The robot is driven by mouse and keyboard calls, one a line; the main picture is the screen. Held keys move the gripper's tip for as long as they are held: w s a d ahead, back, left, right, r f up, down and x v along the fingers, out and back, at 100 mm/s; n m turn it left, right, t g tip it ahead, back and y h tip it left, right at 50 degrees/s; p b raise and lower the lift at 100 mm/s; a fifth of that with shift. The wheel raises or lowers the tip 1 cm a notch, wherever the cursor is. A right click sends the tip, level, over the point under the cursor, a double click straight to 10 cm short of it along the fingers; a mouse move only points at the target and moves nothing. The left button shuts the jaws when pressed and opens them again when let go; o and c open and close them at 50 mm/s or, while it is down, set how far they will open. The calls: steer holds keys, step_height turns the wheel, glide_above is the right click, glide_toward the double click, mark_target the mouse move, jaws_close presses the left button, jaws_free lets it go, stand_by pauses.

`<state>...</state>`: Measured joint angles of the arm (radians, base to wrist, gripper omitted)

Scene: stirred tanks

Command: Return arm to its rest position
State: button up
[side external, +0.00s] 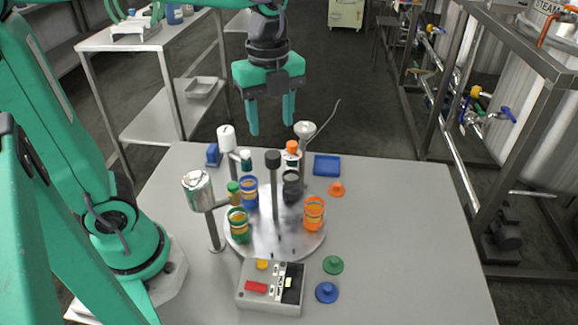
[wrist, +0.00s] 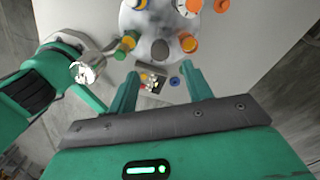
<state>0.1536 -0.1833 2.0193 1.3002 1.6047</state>
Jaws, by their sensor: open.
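My gripper (side external: 270,115) hangs in the air above the back of the grey table (side external: 410,225) in the side external view. Its two teal fingers point down, spread apart with nothing between them. In the wrist view the fingers (wrist: 160,92) also stand apart and empty. Below is a round metal platform (side external: 283,243) with a dark central post (side external: 273,190). On it stand a green-banded jar (side external: 239,226), a blue-banded jar (side external: 249,194), an orange-banded jar (side external: 313,214) and a dark jar (side external: 292,189).
A control box (side external: 270,287) with red and yellow parts sits at the front. Green (side external: 333,265), blue (side external: 326,292) and orange (side external: 337,188) lids lie on the table. A metal canister on a post (side external: 198,190) stands left. A blue tray (side external: 327,166) lies behind. The table's right side is clear.

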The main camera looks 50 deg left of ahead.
steer(key=s+a+f+n+t, duration=0.1)
steer(key=s+a+n+t, duration=0.1)
steer(key=n, duration=0.8)
steer(key=s+a+f+n+t, duration=0.1)
steer(key=s+n, duration=0.4)
steer(key=n, duration=0.5)
steer(key=a+t, duration=0.1)
steer(key=t, duration=0.1)
steer(key=shift+s+a+t, duration=0.3)
